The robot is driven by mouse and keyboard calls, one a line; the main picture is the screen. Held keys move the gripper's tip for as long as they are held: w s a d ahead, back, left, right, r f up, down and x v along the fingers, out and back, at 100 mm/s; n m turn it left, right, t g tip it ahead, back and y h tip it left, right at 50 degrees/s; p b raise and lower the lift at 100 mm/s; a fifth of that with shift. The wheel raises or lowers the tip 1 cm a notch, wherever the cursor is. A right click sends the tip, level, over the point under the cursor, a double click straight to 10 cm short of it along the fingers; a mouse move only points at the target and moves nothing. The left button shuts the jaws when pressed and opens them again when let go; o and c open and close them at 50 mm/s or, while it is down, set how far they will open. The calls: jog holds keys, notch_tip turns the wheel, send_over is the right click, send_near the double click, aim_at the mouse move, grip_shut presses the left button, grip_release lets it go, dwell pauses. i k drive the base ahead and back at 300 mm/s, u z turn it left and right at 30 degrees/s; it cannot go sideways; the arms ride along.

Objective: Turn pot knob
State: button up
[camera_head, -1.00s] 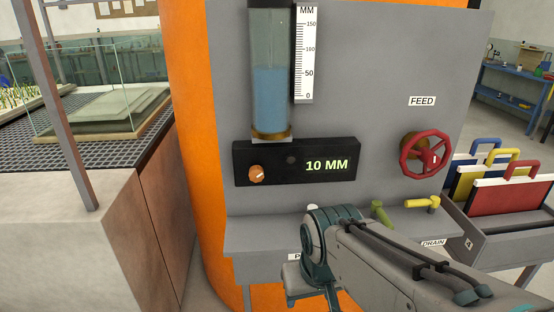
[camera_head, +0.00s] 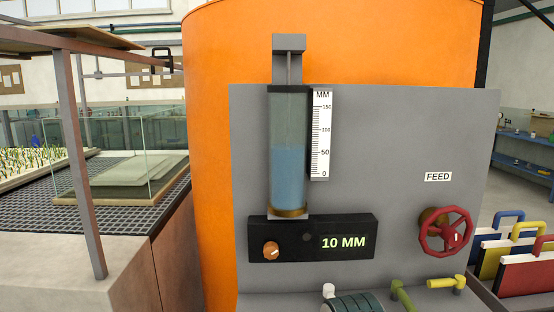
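The pot knob is likely the small round orange knob (camera_head: 271,249) with a pale mark, at the left end of the black display box (camera_head: 290,225). The box shows "10 MM" in green digits (camera_head: 343,242). Above it a clear cylinder (camera_head: 288,120) holds blue water, beside a white MM scale (camera_head: 320,135). The water surface stands a little above the 50 mark. My gripper is out of view, and nothing visible touches the knob.
A red handwheel (camera_head: 445,232) sits under the FEED label (camera_head: 438,177). Yellow (camera_head: 446,283) and olive (camera_head: 402,296) valve handles and a white-topped part stand along the panel's bottom. Coloured cases (camera_head: 520,270) stand at right. A glass tank (camera_head: 120,160) on grating is at left.

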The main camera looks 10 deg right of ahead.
aim_at(271, 250)
jog(key=u, duration=0.05)
jog(key=k, duration=0.5)
jog(key=u, duration=2.15)
jog(key=i, duration=1.25)
jog(key=z, duration=2.05)
